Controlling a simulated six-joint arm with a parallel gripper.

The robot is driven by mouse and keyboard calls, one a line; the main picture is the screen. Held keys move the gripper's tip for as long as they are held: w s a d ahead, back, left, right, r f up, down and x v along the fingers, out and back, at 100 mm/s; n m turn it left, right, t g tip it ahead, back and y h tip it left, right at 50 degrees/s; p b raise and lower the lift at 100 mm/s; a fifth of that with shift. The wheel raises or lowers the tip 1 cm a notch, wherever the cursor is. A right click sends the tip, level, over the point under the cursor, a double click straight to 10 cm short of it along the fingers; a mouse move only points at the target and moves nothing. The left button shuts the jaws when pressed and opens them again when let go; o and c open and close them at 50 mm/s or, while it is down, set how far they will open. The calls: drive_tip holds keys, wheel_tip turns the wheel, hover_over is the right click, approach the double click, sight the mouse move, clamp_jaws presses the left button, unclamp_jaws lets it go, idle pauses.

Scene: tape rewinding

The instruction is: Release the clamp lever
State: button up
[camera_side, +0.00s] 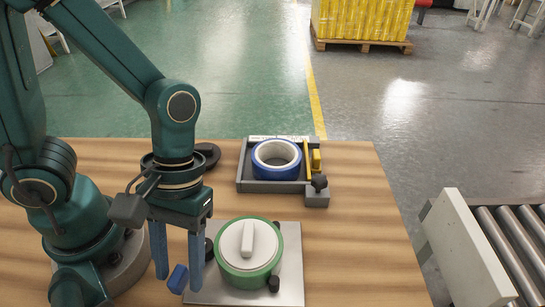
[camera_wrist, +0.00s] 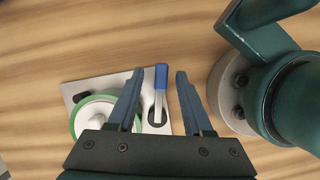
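The clamp lever has a blue handle (camera_side: 178,279) at the left edge of a grey metal plate (camera_side: 291,289). In the wrist view the blue handle (camera_wrist: 161,77) shows with its thin metal shank running down to the plate. My gripper (camera_side: 179,282) is open and points down, with the handle showing between its blue fingers. In the wrist view my gripper (camera_wrist: 160,74) has a gap on both sides of the handle. A green tape roll (camera_side: 230,276) with a white hub (camera_side: 232,246) sits on the plate. I cannot tell the fingertips' exact height against the handle.
A grey tray (camera_side: 250,186) holding a blue tape roll (camera_side: 268,172) stands behind the plate, with a yellow part (camera_side: 316,159) and a black knob (camera_side: 319,182) at its right. The wooden table (camera_side: 362,230) is clear on the right. A roller conveyor (camera_side: 515,240) stands beyond its edge.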

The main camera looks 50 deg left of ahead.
drive_tip(key=shift+v, duration=2.6)
